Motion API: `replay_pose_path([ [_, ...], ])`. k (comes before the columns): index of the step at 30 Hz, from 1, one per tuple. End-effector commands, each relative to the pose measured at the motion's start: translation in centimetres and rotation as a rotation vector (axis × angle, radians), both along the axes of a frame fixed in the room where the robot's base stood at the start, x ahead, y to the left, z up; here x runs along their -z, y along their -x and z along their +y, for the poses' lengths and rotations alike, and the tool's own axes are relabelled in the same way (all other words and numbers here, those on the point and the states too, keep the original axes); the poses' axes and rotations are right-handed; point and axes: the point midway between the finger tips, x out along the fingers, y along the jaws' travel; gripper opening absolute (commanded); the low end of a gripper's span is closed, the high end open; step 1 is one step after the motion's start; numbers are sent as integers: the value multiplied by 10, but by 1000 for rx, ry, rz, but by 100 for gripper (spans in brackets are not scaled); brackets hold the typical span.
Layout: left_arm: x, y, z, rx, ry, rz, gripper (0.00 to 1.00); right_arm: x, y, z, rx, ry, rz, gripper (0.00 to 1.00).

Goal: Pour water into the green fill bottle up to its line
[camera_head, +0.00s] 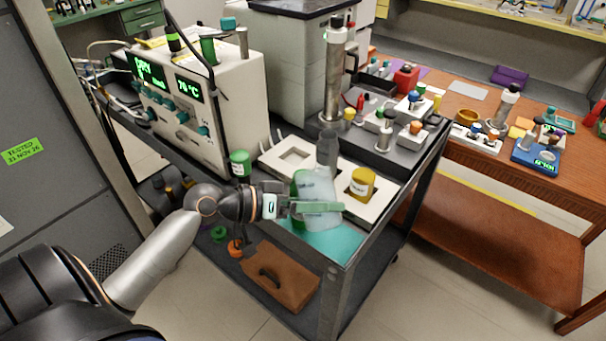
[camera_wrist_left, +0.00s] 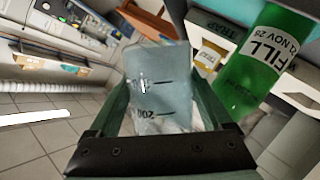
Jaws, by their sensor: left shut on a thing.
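My left gripper (camera_head: 318,208) is shut on a clear beaker (camera_head: 322,188) above the near end of the cart. In the left wrist view the beaker (camera_wrist_left: 158,85) sits between the green fingers, with dark graduation marks. It looks pale blue-grey; I cannot tell the water level. The green fill bottle (camera_wrist_left: 268,55), labelled FILL, stands close beside the beaker on the right of that view. In the head view a green bottle body (camera_head: 299,182) shows right behind the beaker, partly hidden by it. Its line is not readable. My right gripper is not in view.
A yellow jar (camera_head: 361,183) stands on a white holder (camera_head: 378,206) to the right, near a grey cylinder (camera_head: 327,150). A small green-topped jar (camera_head: 240,162) stands to the left. An instrument box (camera_head: 200,110) is behind. A teal mat (camera_head: 335,243) lies bare at the cart's near corner.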

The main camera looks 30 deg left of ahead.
Motion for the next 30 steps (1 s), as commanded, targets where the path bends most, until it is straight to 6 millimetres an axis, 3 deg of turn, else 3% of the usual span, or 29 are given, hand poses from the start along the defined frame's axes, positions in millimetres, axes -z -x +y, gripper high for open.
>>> replay_pose_path([
  [30, -10, -1, 1, -1, 93, 60, 1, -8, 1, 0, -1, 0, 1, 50],
])
